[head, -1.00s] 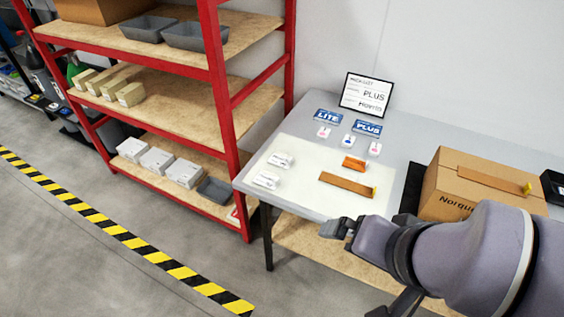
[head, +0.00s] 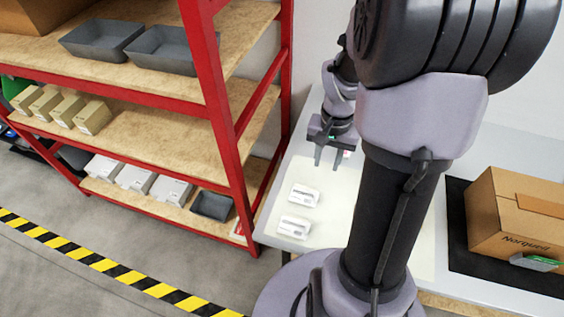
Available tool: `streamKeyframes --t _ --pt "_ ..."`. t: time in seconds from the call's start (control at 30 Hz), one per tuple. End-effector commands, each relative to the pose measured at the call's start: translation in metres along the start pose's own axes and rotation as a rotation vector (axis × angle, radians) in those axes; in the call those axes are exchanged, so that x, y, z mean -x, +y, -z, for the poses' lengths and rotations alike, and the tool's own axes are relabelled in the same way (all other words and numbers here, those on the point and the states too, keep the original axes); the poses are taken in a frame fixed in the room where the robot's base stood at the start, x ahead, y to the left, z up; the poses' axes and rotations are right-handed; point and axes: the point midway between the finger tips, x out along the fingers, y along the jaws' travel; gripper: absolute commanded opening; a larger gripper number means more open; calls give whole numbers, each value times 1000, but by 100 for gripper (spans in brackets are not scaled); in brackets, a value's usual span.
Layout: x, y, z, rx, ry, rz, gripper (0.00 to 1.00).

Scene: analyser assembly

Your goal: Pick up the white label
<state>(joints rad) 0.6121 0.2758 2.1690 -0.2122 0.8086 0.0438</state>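My gripper (head: 328,162) points down over the back left part of the table, with its two fingers apart. It is above and behind two small white printed packs, one farther back (head: 304,195) and one nearer (head: 294,227), lying on the pale mat (head: 342,193). A bit of white (head: 347,154) shows just right of the fingers; I cannot tell whether it is a label. The small white cards seen at the back of the table earlier are hidden behind my arm, so I cannot single out the white label. Nothing clear shows between the fingers.
A cardboard box (head: 515,222) stands on a dark mat (head: 457,226) at the right, with a green and white item (head: 535,262) at its front. A red-framed shelf (head: 215,95) with grey trays (head: 160,50) and boxes stands close on the left.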

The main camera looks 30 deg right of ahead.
Motion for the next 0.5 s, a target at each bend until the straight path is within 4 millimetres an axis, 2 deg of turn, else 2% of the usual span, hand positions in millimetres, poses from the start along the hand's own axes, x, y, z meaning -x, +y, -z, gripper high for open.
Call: streamKeyframes --t 0.1,0.3,0.4,0.5 --pt "-40 0 -2 1 -7 -1 33" --pt "-97 -1 -2 1 -5 -1 33" --pt "-112 -1 -2 1 -4 0 33" --pt "-118 -2 -2 1 -3 0 33"
